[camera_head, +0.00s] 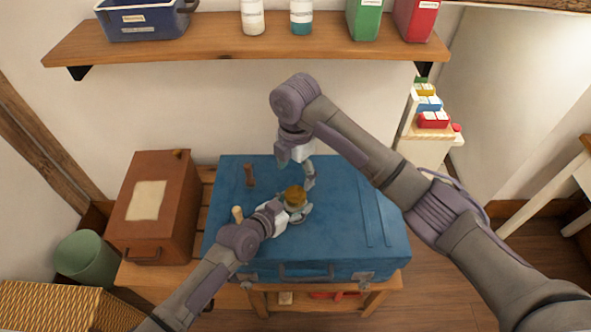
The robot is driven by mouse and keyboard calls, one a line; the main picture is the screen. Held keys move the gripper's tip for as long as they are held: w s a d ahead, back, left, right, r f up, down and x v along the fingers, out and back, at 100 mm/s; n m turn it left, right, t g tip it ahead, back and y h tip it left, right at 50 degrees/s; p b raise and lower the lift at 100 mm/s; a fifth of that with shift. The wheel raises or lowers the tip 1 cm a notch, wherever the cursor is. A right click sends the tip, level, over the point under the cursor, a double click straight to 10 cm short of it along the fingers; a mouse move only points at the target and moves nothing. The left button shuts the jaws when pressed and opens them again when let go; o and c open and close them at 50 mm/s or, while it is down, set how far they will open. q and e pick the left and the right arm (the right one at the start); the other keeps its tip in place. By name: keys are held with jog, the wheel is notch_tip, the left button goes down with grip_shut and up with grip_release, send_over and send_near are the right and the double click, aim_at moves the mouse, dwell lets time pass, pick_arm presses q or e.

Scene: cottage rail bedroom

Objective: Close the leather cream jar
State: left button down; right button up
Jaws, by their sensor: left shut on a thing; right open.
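The leather cream jar (295,194) is small, with an amber-brown top, above the middle of the blue case (345,215). My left gripper (295,209) comes in from the lower left and is shut around the jar's lower part, hiding much of it. I cannot tell whether the brown top is a lid or the cream, or whether the jar touches the case. My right gripper (298,172) is open, pointing down just above and behind the jar. One of its fingers is close to the jar; contact is unclear.
A small brown item (249,175) and a pale peg-like item (237,214) are on the case's left side. A brown box (158,205) stands left of the case. A wall shelf (200,45) holds containers above. The case's right side is clear beneath my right arm.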

aim_at(296, 194)
dwell(0.3)
jog(key=shift+f, duration=4)
